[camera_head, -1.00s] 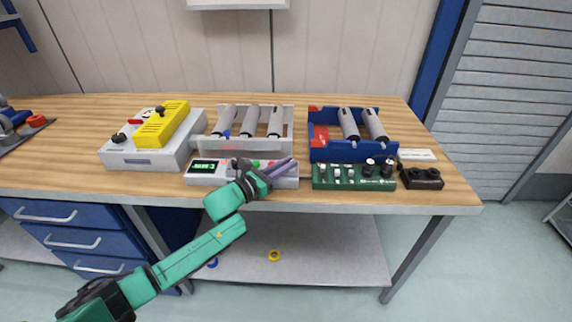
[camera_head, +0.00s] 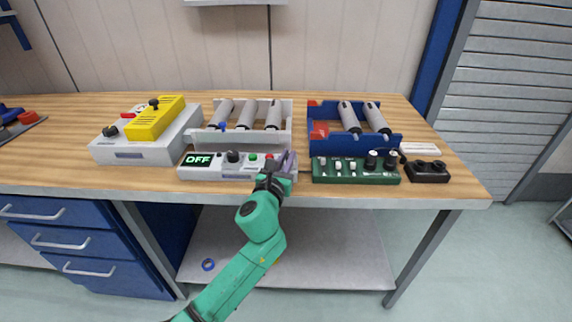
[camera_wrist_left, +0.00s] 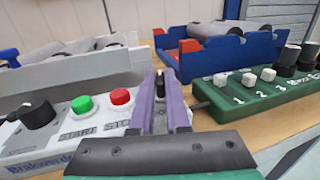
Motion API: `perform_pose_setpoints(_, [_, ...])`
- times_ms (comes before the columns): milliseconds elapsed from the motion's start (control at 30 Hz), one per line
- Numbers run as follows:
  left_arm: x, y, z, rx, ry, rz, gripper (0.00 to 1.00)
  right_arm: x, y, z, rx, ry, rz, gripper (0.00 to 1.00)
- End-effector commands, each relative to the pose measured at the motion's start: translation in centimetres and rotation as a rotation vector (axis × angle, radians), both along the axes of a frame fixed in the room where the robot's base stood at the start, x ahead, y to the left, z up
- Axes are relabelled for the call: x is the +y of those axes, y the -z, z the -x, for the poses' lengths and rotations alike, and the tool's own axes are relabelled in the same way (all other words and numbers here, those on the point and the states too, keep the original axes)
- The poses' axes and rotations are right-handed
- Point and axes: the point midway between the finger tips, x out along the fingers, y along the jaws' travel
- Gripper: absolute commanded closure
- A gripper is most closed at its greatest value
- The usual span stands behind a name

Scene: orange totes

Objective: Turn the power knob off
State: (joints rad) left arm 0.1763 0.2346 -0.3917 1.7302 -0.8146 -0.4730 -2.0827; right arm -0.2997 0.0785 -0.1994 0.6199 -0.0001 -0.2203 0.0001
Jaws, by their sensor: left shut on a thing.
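The white control panel (camera_head: 209,173) lies near the table's front edge. Its display (camera_head: 199,160) reads "OFF". It carries a black knob (camera_head: 233,157), which also shows in the left wrist view (camera_wrist_left: 36,113), a green button (camera_wrist_left: 82,105) and a red button (camera_wrist_left: 120,97). My left gripper (camera_head: 287,163) is over the panel's right end. In the left wrist view, its purple fingers (camera_wrist_left: 160,92) are shut on a small black knob (camera_wrist_left: 160,77), mostly hidden between them. My right gripper is not in view.
A green switch box (camera_head: 330,178) stands just right of the panel, with a black two-knob box (camera_head: 427,176) beyond it. White (camera_head: 214,143) and blue (camera_head: 317,148) racks holding grey cylinders stand behind. A white-and-yellow device (camera_head: 130,152) is at the left.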

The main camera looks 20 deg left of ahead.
Motion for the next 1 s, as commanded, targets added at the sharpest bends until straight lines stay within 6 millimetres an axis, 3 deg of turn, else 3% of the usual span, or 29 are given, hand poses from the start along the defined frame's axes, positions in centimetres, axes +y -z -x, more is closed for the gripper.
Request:
perform_pose_setpoints(667, [-1.2,0.0,-0.4,0.0,-0.637,0.0,1.0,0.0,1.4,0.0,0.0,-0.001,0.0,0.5])
perform_pose_setpoints(1000, [-1.5,0.3,-0.7,-0.001,-0.907,-0.002,1.0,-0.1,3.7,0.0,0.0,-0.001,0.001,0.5])
